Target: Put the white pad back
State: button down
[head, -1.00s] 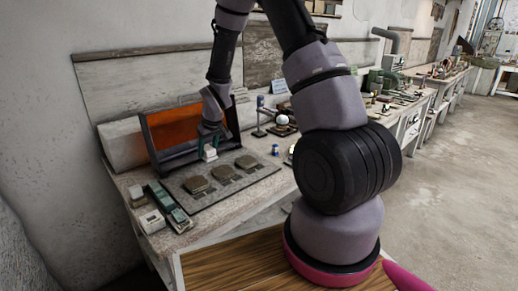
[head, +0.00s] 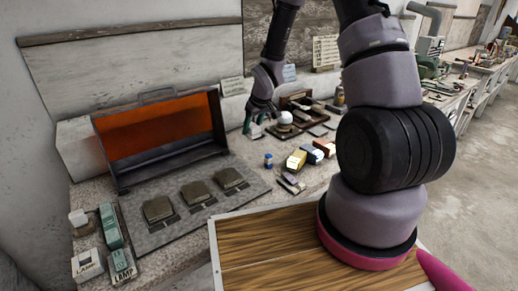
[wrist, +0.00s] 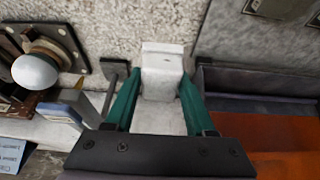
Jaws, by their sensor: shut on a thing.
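My gripper (wrist: 160,92) has green fingers and is shut on the white pad (wrist: 163,72), a pale block between them in the wrist view. Speckled worktop shows around and beyond the pad; I cannot tell how high it is held. In the head view my gripper (head: 255,130) is over the bench, right of the orange-panelled case and left of the white sphere. The pad is hard to make out in the head view.
The orange-panelled case (head: 160,135) stands close to my gripper. The white sphere (head: 285,117) sits on a dark base on the other side. A grey mat (head: 160,237) with three brownish blocks lies in front. Lamp boxes (head: 122,267) stand front left; small boxes (head: 297,160) lie right.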

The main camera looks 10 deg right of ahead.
send_over(250, 154)
jog(key=s, duration=0.1)
jog(key=f, duration=0.2)
jog(key=d+f, duration=0.1)
jog(key=f, duration=0.1)
jog(key=shift+f, duration=0.25)
jog(key=shift+a+f, duration=0.15)
jog(key=shift+f, duration=2.05)
jog(key=shift+f, duration=0.15)
jog(key=shift+c, duration=1.2)
grip_release()
